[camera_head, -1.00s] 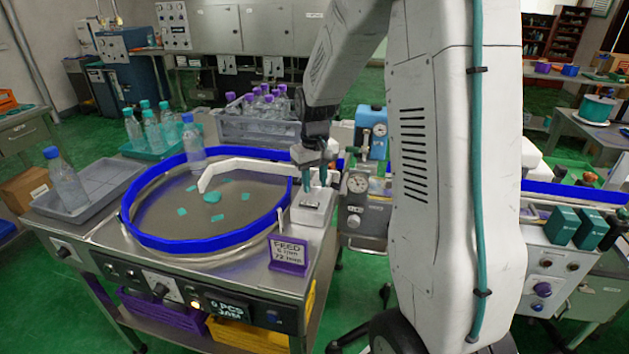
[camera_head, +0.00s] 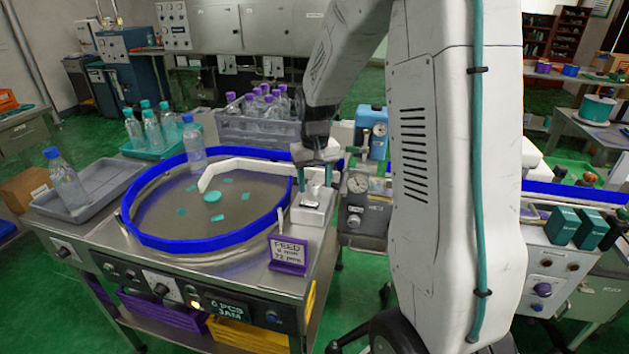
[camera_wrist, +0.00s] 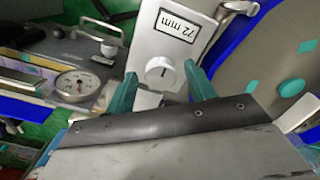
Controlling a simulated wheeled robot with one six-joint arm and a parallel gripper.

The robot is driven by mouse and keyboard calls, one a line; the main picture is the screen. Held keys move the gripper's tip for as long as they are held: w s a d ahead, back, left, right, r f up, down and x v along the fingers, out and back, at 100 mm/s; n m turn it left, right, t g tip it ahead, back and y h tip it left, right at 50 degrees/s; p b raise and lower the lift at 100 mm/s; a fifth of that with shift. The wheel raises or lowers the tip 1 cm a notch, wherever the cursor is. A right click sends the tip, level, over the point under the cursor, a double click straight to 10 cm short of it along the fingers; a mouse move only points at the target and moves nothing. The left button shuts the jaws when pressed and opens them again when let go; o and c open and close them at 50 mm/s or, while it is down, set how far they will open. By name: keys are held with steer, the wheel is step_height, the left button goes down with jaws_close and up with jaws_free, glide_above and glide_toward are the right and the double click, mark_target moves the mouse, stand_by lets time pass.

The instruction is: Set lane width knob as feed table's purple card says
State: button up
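The lane width knob (camera_wrist: 158,70) is a round white knob with a dark mark, on a white block whose label (camera_wrist: 178,29) reads "72 mm". The block (camera_head: 311,212) stands at the right rim of the round feed table. My gripper (camera_head: 314,178) is just above the block. In the wrist view its teal fingers (camera_wrist: 163,78) stand apart on either side of the knob, with gaps showing. The purple card (camera_head: 288,256) stands on the table's front right corner. It reads "FEED"; its smaller lines are hard to read, with "72" on the lowest.
A gauge unit (camera_head: 358,183) stands right of the block. A bottle (camera_head: 193,145) stands by the rim; a crate of purple-capped bottles (camera_head: 245,128) is behind.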

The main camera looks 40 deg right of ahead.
mark_target(315, 183)
step_height(315, 183, up, 8)
steer(key=shift+f, duration=0.1)
stand_by(0.6)
stand_by(0.3)
steer(key=s+a+r+n, duration=0.1)
steer(key=s+a+r, duration=0.1)
steer(key=s+a, duration=0.3)
steer(key=s+a+r+n+t, duration=0.1)
steer(key=s+a, duration=0.5)
steer(key=s, duration=0.7)
steer(key=s+a+r+n, duration=0.1)
steer(key=s+a+r, duration=0.2)
steer(key=s, duration=0.6)
steer(key=a, duration=0.2)
steer(key=shift+s+a+r+n, duration=0.15)
steer(key=shift+a+r+n, duration=0.15)
steer(key=shift+a, duration=0.1)
